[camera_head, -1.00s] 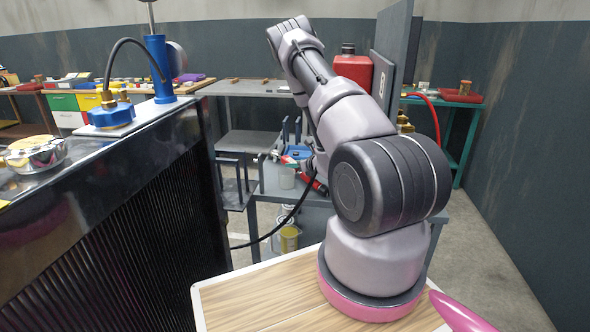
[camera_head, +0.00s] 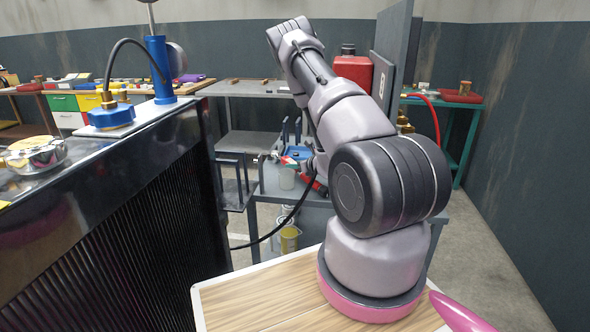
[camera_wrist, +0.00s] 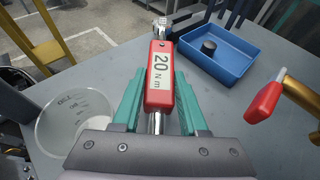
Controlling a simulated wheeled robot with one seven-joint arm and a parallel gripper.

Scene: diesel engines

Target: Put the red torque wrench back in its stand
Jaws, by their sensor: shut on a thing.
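In the wrist view, the red torque wrench (camera_wrist: 159,75), marked "20 N m", lies between the teal fingers of my gripper (camera_wrist: 160,90). My gripper is shut on its red part. The wrench's metal head points away from me, and a bare metal shaft runs back under the gripper body. In the head view, my arm mostly hides the gripper and wrench; a bit of red (camera_head: 309,186) shows beside the arm. I cannot clearly make out the wrench's stand; dark upright posts (camera_wrist: 232,14) stand at the top of the wrist view.
A grey bench top (camera_wrist: 105,75) lies below. A clear beaker (camera_wrist: 72,122) is left of the gripper, a blue tray (camera_wrist: 236,68) with a dark round piece ahead right, and a red-tipped brass part (camera_wrist: 264,102) to the right.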

